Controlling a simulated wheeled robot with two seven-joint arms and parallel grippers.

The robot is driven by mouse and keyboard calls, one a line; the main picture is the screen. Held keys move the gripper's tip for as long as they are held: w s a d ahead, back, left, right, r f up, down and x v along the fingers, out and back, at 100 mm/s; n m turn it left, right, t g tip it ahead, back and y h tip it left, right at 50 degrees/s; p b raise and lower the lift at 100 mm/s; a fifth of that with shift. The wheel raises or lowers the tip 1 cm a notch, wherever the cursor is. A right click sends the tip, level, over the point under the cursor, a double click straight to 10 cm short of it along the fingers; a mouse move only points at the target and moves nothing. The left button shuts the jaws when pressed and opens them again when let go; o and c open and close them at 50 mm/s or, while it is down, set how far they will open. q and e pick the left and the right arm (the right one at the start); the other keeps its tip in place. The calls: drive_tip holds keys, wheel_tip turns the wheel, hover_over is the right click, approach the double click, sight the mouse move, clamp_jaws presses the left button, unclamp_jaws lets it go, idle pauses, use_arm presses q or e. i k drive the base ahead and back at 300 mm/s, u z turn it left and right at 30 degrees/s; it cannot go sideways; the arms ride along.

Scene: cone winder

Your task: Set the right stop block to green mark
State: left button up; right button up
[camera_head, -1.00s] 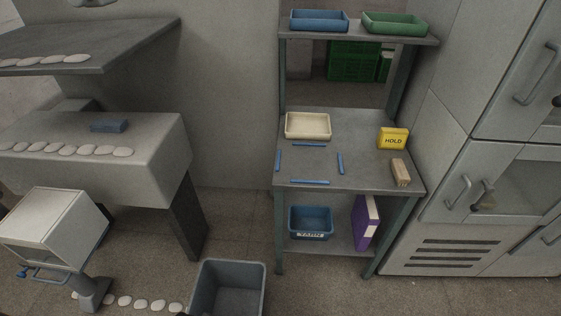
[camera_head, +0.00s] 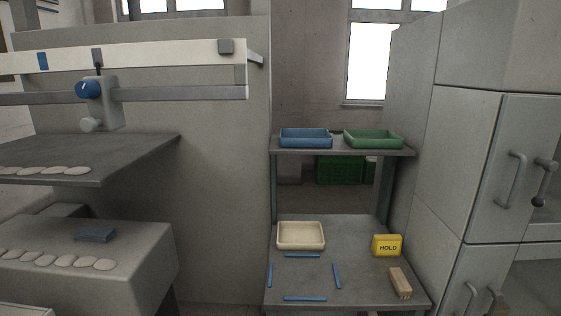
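A grey stop block (camera_head: 104,112) with a blue knob (camera_head: 88,89) and a round light grey knob below it sits on a grey rail (camera_head: 185,96) at the upper left. A thin dark pointer (camera_head: 98,58) rises from it in front of a white scale bar (camera_head: 170,55). A blue mark (camera_head: 42,61) is on the bar left of the pointer. No green mark shows on the visible part of the bar. The bar and rail run out of view at the left. Neither of my grippers is in view.
Below the rail are a dark shelf (camera_head: 130,150) with pale oval pieces and a grey box-shaped bed (camera_head: 135,250) with a blue block (camera_head: 95,235). A shelf stand (camera_head: 350,235) with trays and a yellow HOLD box (camera_head: 387,245) is at centre right, beside grey cabinets (camera_head: 455,150).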

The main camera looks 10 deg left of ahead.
sight(105, 115)
drive_tip(key=u, duration=1.3)
drive_tip(key=k, duration=1.3)
drive_tip(key=z, duration=0.65)
drive_tip(key=i, duration=0.5)
drive_tip(key=z, duration=0.8)
drive_tip(key=i, duration=0.75)
drive_tip(key=u, duration=0.7)
drive_tip(key=i, duration=0.55)
drive_tip(key=u, duration=0.65)
